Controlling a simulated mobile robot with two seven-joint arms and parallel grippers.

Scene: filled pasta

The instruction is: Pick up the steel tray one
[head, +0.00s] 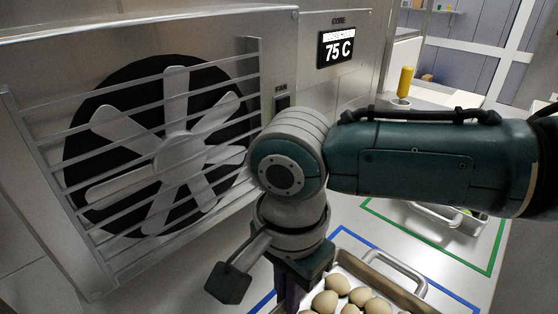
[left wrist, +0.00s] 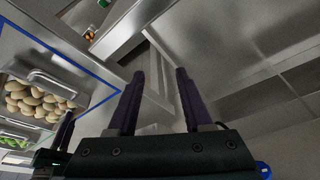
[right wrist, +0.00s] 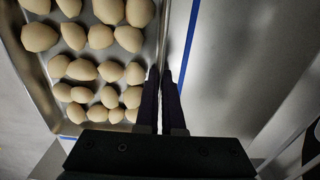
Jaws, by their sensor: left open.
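A steel tray (head: 405,293) holding several round beige pieces (head: 352,295) is at the bottom of the head view, by a blue outline on the worktop. Its handle shows in the left wrist view (left wrist: 45,77). In the right wrist view, the tray's side wall (right wrist: 161,30) runs down to my right gripper (right wrist: 161,72). The two right fingers are close together with the wall's edge between them. In the head view, the right fingers (head: 287,298) are cut off by the lower edge. My left gripper (left wrist: 153,75) is open and empty, away from the tray.
A steel cabinet with a large barred fan (head: 180,145) and a "75 C" display (head: 338,48) stands behind. A second tray (head: 440,216) with green contents sits by a green outline (head: 492,262) at right. A yellow bottle (head: 405,82) stands farther back. My right arm covers much of the worktop.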

